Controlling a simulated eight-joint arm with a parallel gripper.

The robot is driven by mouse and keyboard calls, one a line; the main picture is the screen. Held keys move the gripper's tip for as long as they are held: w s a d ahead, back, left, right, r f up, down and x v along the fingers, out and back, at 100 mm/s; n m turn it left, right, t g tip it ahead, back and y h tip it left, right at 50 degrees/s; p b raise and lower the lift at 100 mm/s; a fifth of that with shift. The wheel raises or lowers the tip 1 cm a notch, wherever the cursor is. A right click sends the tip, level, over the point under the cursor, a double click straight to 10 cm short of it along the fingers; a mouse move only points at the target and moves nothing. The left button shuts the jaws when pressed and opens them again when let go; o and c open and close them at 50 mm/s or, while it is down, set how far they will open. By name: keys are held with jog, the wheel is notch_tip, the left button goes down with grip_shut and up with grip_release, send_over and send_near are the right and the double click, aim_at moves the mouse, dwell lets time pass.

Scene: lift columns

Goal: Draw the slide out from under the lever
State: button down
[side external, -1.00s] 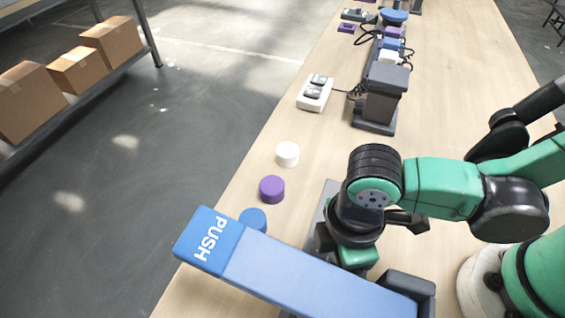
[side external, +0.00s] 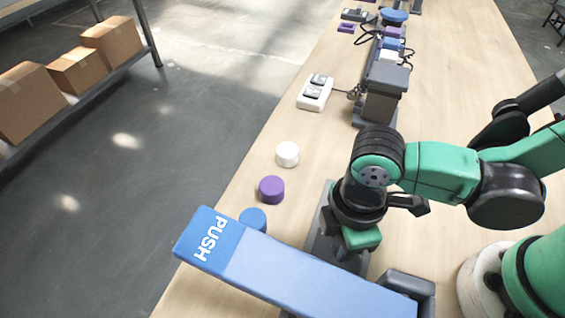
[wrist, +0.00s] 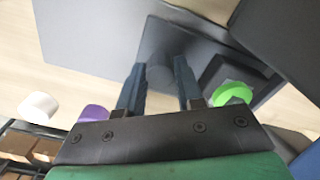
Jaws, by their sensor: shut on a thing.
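The lever (side external: 275,267) is a long blue bar marked PUSH, slanting across the lower part of the side view. A flat grey plate (side external: 319,238) shows beside and below it. In the wrist view, my gripper (wrist: 160,82) has its two dark fingers either side of a short grey knob (wrist: 159,76), shut on it. The knob stands on a dark grey slab (wrist: 205,52), which I take for the slide. In the side view my gripper (side external: 345,252) sits just beyond the lever; its fingertips are hidden. How far the slide reaches under the lever is hidden.
White (side external: 288,154), purple (side external: 271,189) and blue (side external: 252,218) discs lie along the table's left edge. A dark stand (side external: 383,92) and a white switch box (side external: 315,93) stand farther back. A green piece (wrist: 232,92) shows right of my fingers.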

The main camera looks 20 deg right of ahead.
jog(key=shift+w+d, duration=2.9)
jog(key=shift+w, duration=0.1)
jog(key=c, duration=0.6)
grip_release()
notch_tip(320, 180, up, 6)
jog(key=w+d+r+m+t, duration=0.1)
jog(key=d+r+m+t, duration=0.1)
jog(key=d+m, duration=0.4)
jog(key=w+d+r+m+t, duration=0.2)
jog(key=d+m+t, duration=0.3)
jog(key=m, duration=0.4)
jog(key=shift+d+r, duration=0.5)
jog(key=shift+r, duration=0.2)
